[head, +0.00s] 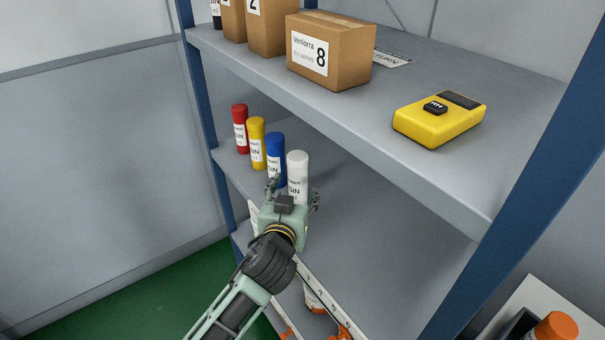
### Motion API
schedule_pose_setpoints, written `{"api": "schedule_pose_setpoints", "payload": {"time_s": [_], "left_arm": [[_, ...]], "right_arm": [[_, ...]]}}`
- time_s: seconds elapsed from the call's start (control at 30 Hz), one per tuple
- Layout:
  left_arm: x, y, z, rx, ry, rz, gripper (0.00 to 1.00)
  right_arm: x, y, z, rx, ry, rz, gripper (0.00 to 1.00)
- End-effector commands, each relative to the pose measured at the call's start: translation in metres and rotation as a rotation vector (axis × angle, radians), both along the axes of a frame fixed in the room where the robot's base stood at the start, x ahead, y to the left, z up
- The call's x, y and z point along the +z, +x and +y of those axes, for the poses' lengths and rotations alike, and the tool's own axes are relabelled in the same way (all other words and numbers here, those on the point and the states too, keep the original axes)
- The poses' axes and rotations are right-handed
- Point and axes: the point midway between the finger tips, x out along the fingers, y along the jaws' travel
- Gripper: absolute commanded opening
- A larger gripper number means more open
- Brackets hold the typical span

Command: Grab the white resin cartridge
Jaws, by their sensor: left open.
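The white resin cartridge (297,172) stands upright on the middle shelf (352,215), at the right end of a row of cartridges. My left gripper (294,190) is open, with its fingers pointing toward the white cartridge. One finger shows to the left of the cartridge's lower part and one to the right. The gripper body hides the cartridge's base. I cannot tell whether the fingers touch it. My right gripper is not in view.
Blue (276,158), yellow (257,142) and red (240,128) cartridges stand close by to the left. The upper shelf (440,178) overhangs them and carries cardboard boxes (335,68) and a yellow device (440,119). A blue post (520,190) stands right. The middle shelf's right part is clear.

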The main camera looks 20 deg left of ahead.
Motion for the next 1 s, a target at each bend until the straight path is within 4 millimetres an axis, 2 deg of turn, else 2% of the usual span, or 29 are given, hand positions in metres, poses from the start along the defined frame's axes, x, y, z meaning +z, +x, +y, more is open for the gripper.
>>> {"api": "schedule_pose_setpoints", "payload": {"time_s": [0.03,0.1,0.17,0.27,0.4,0.53,0.7,0.87,0.97,1.0], "left_arm": [[0.002,0.006,0.001,0.001,0.002,-0.005,0.60],[0.001,0.015,0.002,0.000,0.003,-0.008,0.60],[-0.001,0.020,0.002,0.000,0.001,-0.007,0.60],[-0.001,0.027,0.004,0.000,0.002,-0.006,0.60],[-0.001,0.043,0.008,0.000,0.005,-0.005,0.60],[-0.005,0.061,0.011,0.000,0.002,-0.004,0.60],[-0.010,0.073,0.013,-0.001,0.001,-0.004,0.60],[-0.011,0.074,0.013,-0.001,0.000,-0.004,0.60],[-0.011,0.074,0.013,-0.001,0.000,-0.004,0.59],[-0.011,0.074,0.013,-0.001,0.000,-0.004,0.56]], "right_arm": [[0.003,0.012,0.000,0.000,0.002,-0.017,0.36],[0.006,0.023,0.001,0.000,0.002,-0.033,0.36],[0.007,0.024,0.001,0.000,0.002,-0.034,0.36],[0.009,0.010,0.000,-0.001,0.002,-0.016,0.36],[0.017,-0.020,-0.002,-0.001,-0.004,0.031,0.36],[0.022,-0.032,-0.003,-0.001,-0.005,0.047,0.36],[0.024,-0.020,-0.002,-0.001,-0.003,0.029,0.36],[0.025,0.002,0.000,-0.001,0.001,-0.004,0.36],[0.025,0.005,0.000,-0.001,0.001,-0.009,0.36],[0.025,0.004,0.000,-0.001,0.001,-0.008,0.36]]}}
